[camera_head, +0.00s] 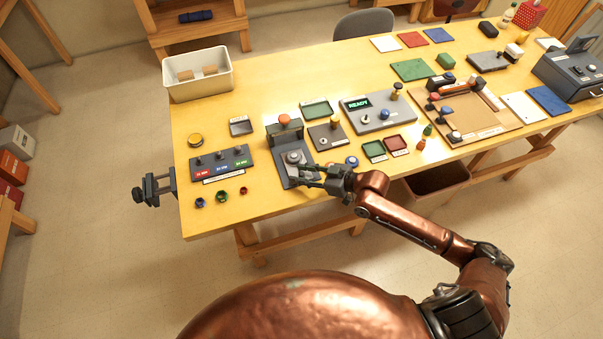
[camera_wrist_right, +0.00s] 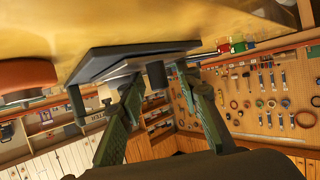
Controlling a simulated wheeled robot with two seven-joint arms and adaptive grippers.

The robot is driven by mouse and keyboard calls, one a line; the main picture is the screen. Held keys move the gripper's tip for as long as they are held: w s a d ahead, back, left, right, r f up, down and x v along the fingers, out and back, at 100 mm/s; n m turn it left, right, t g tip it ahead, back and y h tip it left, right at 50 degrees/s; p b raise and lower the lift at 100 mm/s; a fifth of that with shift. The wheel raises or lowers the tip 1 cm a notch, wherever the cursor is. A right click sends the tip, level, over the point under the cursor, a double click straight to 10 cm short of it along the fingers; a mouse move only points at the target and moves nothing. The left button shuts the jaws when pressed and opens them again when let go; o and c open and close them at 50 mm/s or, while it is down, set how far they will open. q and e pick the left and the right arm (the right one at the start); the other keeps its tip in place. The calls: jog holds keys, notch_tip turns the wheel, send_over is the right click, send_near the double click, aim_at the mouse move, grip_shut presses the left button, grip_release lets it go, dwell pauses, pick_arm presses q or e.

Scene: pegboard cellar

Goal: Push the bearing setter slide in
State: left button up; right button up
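The bearing setter (camera_head: 275,137) is a dark grey press on a flat base with an orange knob on top. It stands near the table's front edge, with a light grey slide part (camera_head: 294,157) on its base. My right gripper (camera_head: 295,174) is low over the front end of that base, its fingers pointing left. In the wrist view, my right gripper (camera_wrist_right: 158,88) is open, and a dark round post (camera_wrist_right: 156,74) shows between its fingertips. I cannot tell whether a finger touches it. The setter's grey base (camera_wrist_right: 125,58) also shows there. My left gripper is not in view.
A vise (camera_head: 155,188) is at the table's left edge.

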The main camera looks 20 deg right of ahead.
grip_shut()
dwell(0.6)
jog(key=shift+d, duration=0.15)
